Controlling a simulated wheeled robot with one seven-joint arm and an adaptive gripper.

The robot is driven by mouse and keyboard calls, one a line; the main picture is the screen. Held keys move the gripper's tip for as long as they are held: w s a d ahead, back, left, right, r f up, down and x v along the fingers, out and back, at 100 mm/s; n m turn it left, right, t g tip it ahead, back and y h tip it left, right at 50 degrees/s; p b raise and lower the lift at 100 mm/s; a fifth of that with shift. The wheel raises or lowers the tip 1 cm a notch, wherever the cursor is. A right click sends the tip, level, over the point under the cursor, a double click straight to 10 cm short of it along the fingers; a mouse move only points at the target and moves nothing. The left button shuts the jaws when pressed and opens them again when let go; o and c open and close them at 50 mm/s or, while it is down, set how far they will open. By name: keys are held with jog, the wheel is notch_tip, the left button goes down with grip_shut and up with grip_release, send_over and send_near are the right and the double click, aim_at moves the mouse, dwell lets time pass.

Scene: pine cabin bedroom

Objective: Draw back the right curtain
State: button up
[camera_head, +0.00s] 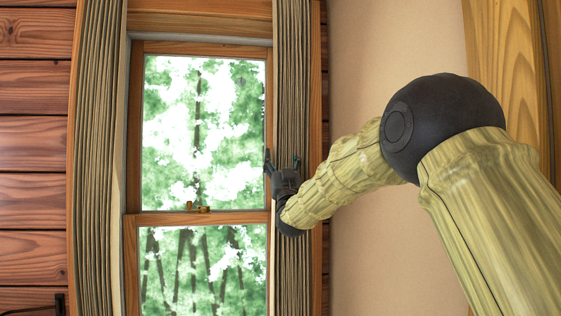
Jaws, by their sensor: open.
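The right curtain (292,85) hangs as a narrow, gathered, grey-striped strip along the right side of the window (202,135). It leaves the glass clear beside it. My gripper (281,162) is in front of this curtain at about mid-height of the window. Its dark fingers point up, spread apart with no cloth visibly pinched between them. The gripper hides part of the curtain, and I cannot tell whether it touches the cloth.
The left curtain (97,150) hangs gathered at the window's left side. A brass latch (198,208) sits on the middle rail. Plank wall (35,145) is at the left, a plain beige wall (395,50) at the right. A wooden post (507,60) stands at the far right.

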jog(key=a+v, duration=0.1)
jog(key=v, duration=1.1)
jog(key=shift+d, duration=0.5)
